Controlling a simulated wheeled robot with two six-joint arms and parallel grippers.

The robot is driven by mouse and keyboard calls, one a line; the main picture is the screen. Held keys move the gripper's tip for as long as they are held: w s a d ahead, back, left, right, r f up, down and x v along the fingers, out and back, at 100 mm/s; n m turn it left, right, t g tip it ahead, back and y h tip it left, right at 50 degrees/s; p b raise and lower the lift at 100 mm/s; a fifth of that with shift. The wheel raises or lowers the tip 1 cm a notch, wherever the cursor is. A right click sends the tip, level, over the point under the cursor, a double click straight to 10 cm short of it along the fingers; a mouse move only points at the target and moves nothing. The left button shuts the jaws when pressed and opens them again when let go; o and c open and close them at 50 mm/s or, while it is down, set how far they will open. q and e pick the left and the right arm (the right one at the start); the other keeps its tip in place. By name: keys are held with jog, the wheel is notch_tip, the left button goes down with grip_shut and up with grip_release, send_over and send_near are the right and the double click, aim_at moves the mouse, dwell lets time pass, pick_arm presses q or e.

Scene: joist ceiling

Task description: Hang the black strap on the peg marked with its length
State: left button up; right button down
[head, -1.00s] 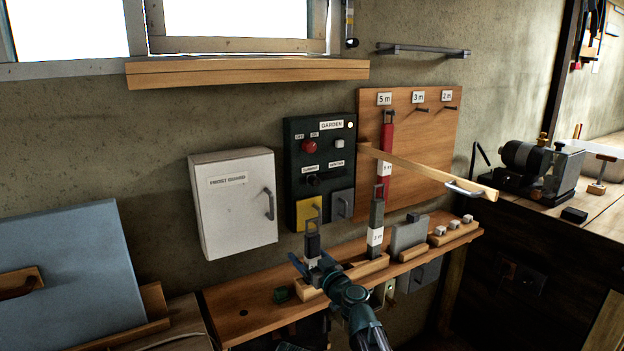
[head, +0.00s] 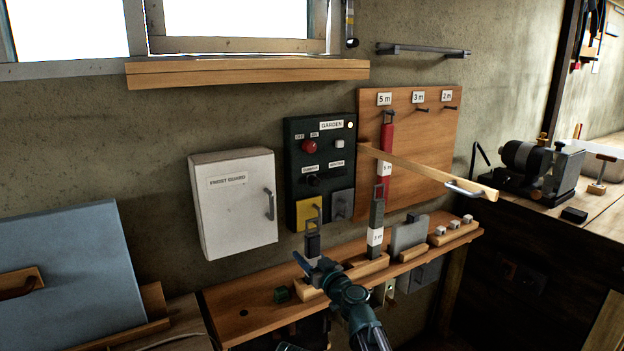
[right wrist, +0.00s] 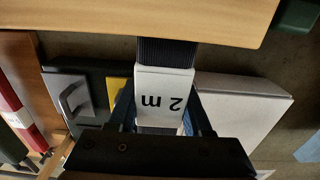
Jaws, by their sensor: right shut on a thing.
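The black strap (head: 313,243) stands upright at the wooden block on the shelf, its metal loop on top. My right gripper (head: 316,270) is shut on it at its white label, which reads "2 m" upside down in the right wrist view (right wrist: 162,100). The strap's lower part runs behind the wooden block there. The peg under the "2 m" sign (head: 450,107) is bare, at the right of the peg board (head: 425,140). The "3 m" peg (head: 422,109) is bare too. A red strap (head: 385,150) hangs from the "5 m" peg.
A grey strap (head: 376,215) stands right of the black one. A wooden bar (head: 430,173) with a handle juts out in front of the peg board. The white cabinet (head: 235,205) and dark control panel (head: 318,165) are behind the black strap.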

pick_arm(q)
jog(key=shift+r, duration=0.15)
pick_arm(e)
jog(key=shift+r, duration=0.15)
